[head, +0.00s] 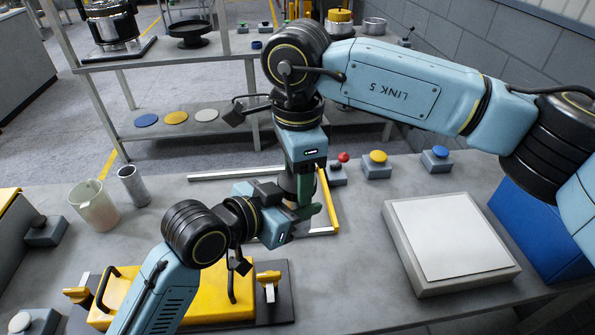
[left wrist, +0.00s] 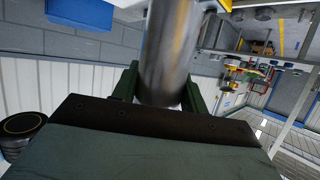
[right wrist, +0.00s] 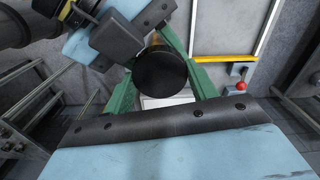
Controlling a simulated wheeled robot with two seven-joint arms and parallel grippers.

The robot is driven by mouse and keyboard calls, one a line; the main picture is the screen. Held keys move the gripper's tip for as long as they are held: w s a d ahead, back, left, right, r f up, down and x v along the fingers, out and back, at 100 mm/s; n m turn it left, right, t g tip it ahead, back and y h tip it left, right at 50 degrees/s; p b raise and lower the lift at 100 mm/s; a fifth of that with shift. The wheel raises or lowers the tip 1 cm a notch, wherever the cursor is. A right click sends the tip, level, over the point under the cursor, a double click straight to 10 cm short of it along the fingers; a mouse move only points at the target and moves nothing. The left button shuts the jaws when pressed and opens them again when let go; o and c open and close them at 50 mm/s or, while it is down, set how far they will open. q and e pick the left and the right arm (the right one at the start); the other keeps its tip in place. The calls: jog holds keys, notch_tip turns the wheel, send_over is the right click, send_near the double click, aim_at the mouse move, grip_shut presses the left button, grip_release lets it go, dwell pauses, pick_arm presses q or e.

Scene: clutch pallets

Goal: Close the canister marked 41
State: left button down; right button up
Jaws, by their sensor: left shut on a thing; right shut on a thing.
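My left gripper (left wrist: 163,85) is shut around a grey metal cylinder (left wrist: 168,50), taken to be the canister. No number shows on it. My right gripper (right wrist: 160,75) is shut on a round black lid (right wrist: 160,72), seen from above. In the head view my right gripper (head: 303,192) points down, and my left gripper (head: 293,217) reaches in from the left just below it. The arms and fingers hide most of the canister and lid there. I cannot tell whether the lid touches the canister or sits on its rim.
An open silver tube (head: 133,186) and a whitish cup (head: 97,208) stand at the left. A yellow case (head: 200,298) lies in front. A grey block with a white top (head: 447,236) and a blue bin (head: 540,228) are at the right. Button boxes (head: 377,165) stand behind.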

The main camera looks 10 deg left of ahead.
jog(key=m, duration=0.2)
jog(key=shift+m, duration=0.3)
jog(key=o, duration=1.1)
jog(key=shift+r, duration=2.3)
jog(key=shift+c, duration=0.6)
